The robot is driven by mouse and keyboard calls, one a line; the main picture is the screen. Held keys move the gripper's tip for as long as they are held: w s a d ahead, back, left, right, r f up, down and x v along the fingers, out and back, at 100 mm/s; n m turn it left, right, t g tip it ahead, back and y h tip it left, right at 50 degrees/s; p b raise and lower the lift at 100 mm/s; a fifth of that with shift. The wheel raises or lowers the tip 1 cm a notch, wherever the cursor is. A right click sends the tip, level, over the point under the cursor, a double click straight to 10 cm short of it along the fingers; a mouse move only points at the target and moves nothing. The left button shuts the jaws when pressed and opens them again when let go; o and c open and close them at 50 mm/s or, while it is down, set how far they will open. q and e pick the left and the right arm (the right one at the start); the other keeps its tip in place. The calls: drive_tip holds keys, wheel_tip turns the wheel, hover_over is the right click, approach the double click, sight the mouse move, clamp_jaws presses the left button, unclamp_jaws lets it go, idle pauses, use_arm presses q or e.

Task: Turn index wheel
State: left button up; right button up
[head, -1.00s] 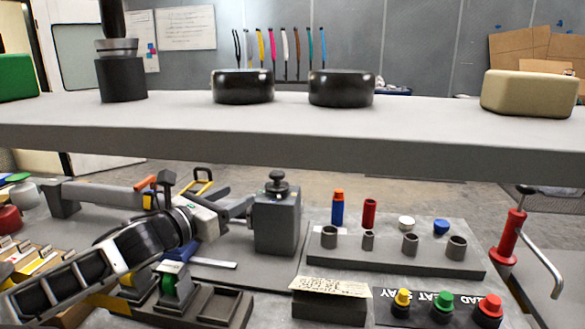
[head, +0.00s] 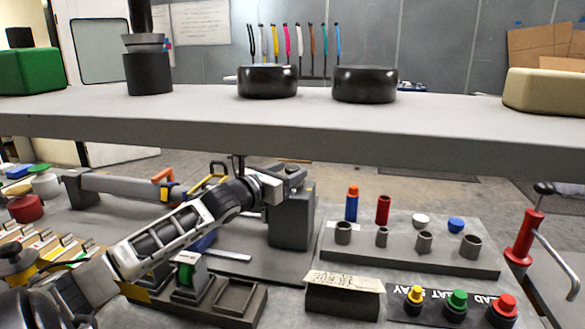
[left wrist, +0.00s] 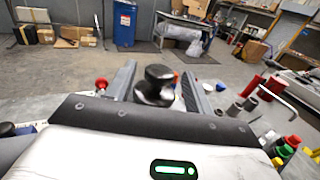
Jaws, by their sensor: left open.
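The index wheel appears to be the black knob (left wrist: 155,84) on top of a grey box (head: 291,222) on the bench. In the left wrist view the knob stands upright between the two fingers, with a gap visible on its left side. I cannot tell if it touches the right finger. My left gripper (head: 290,178) is open, level with the top of the box. It hides the knob in the head view. My right gripper is in neither view.
A grey shelf (head: 300,132) crosses above the bench, over my left arm. Right of the box are a block with round sockets (head: 400,250) and several coloured buttons (head: 457,303). A tray (head: 238,297) lies in front.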

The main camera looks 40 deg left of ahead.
use_arm(q)
drive_tip(key=shift+w, duration=1.2)
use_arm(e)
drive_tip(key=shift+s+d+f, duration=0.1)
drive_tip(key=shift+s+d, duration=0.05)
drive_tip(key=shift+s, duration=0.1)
use_arm(q)
drive_tip(key=c, duration=0.9)
drive_tip(key=shift+n+y, duration=0.3)
drive_tip(key=shift+y, duration=0.1)
